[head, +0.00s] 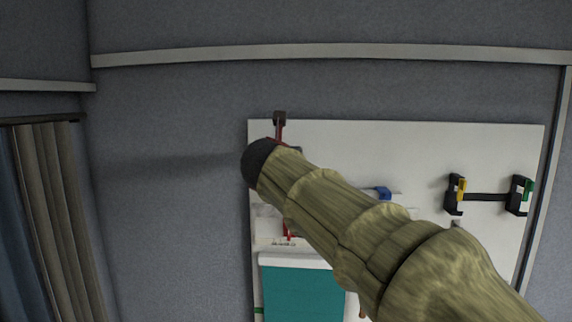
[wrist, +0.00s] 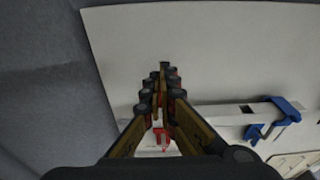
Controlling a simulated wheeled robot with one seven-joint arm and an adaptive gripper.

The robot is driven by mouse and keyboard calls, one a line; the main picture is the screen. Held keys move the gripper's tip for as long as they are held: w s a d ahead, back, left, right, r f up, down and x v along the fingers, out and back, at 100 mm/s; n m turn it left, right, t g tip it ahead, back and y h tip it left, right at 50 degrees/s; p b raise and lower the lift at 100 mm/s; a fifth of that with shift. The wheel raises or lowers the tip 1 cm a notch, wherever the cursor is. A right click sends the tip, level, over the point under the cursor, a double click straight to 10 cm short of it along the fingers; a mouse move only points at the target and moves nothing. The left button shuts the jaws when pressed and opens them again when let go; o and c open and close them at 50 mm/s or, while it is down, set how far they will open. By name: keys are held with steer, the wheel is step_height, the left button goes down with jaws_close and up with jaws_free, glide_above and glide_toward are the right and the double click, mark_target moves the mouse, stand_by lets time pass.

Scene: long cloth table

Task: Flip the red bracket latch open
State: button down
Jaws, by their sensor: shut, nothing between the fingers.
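The red bracket latch (wrist: 161,136) shows in the wrist view as a small red piece, seen low between the sides of my gripper (wrist: 164,70). In the head view a red bit of it (head: 287,231) shows on the left part of the white board (head: 420,145), beside my sleeved arm. The arm and gripper hide much of it, so I cannot tell its angle. My gripper is shut and empty, its fingertips appearing above the latch against bare board. Contact with the latch is not visible. In the head view a dark tip with a red strip rises past my arm, apparently part of my gripper.
A blue latch (wrist: 275,119) on a pale rail is to the right of the red one. Black brackets with a yellow lever (head: 461,189) and a green lever (head: 527,194) are farther right. A teal panel (head: 300,292) is below. Bare grey wall (head: 165,140) lies left.

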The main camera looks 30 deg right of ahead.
step_height(320, 180, up, 6)
steer(key=s+a, duration=0.2)
steer(key=shift+s+r, duration=0.15)
steer(key=shift+s, duration=0.15)
steer(key=shift+w+d, duration=0.1)
